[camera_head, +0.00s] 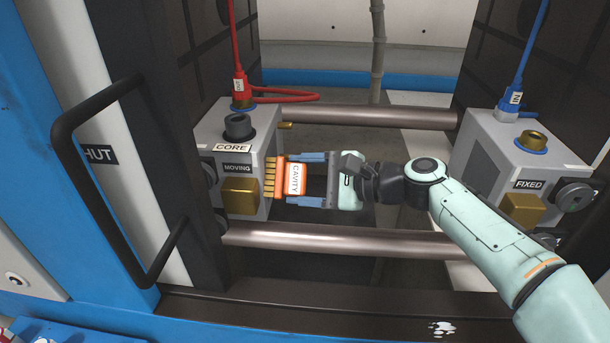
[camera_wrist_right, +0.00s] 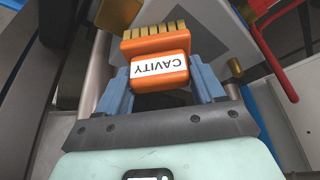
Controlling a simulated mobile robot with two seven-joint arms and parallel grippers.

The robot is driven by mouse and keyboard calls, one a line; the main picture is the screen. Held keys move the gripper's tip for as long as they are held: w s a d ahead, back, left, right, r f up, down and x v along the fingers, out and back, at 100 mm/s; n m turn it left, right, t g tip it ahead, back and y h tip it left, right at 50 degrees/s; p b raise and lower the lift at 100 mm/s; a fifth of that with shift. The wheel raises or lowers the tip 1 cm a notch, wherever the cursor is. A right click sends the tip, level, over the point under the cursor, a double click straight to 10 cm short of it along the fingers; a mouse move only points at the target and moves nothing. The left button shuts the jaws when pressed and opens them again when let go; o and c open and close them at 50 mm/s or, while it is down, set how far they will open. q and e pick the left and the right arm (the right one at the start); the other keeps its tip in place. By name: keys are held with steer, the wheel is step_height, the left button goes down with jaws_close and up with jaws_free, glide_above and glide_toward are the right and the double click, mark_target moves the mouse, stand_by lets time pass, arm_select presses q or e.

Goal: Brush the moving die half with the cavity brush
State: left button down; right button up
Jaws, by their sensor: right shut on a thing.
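The moving die half (camera_head: 240,135), a grey block labelled CORE and MOVING, is mounted on the left platen. The orange cavity brush (camera_head: 291,179) has yellowish bristles that point left at the face of the moving die half. The bristles are at or very close to that face; I cannot tell if they touch. My right gripper (camera_head: 308,180) is shut on the cavity brush between its blue fingers. The brush (camera_wrist_right: 157,73) also shows in the right wrist view, with its CAVITY label upside down. My left gripper is not in view.
The fixed die half (camera_head: 530,170) is on the right. Steel tie bars (camera_head: 340,238) run between the platens, in front of and behind my right gripper. A black door handle (camera_head: 62,150) is at the left. Red (camera_head: 236,45) and blue (camera_head: 531,45) hoses rise from the die halves.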

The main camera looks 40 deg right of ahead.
steer(key=shift+a, duration=0.1)
steer(key=s+d, duration=0.4)
steer(key=shift+d, duration=0.35)
stand_by(0.3)
steer(key=shift+s+d, duration=0.9)
steer(key=shift+d, duration=0.25)
